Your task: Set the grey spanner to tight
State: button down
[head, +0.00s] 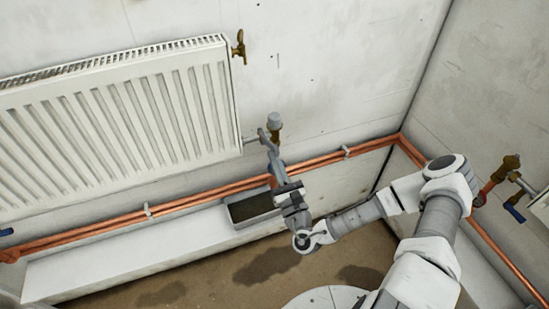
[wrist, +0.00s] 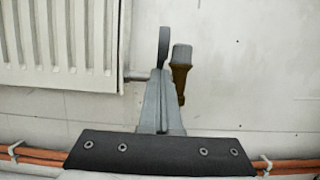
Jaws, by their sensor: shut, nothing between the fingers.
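The grey spanner (head: 263,136) is at the valve by the radiator's lower right corner. In the wrist view its dark grey end (wrist: 163,46) stands upright, seen nearly edge-on, just left of the brass valve (wrist: 180,80) with a grey cap (wrist: 181,55). The capped valve also shows in the head view (head: 274,122). My gripper (head: 270,151) is shut and empty, its fingertips close to the spanner's lower part. In the wrist view the fingers (wrist: 161,80) overlap the spanner's lower end and hide it. I cannot tell whether they touch it.
A white radiator (head: 120,115) hangs at left, with a brass tap (head: 239,48) at its top corner. Copper pipes (head: 185,199) run along the wall above a white ledge. A tray (head: 236,222) with dark contents lies below the gripper. Another brass valve (head: 510,164) is on the right wall.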

jog(key=r+p, duration=0.1)
jog(key=p, duration=0.1)
jog(key=shift+r+g+p, duration=0.2)
jog(key=shift+g+p, duration=0.1)
jog(key=shift+p, duration=0.05)
jog(key=shift+f+p, duration=0.1)
jog(key=shift+p, duration=0.2)
jog(key=shift+f, duration=0.15)
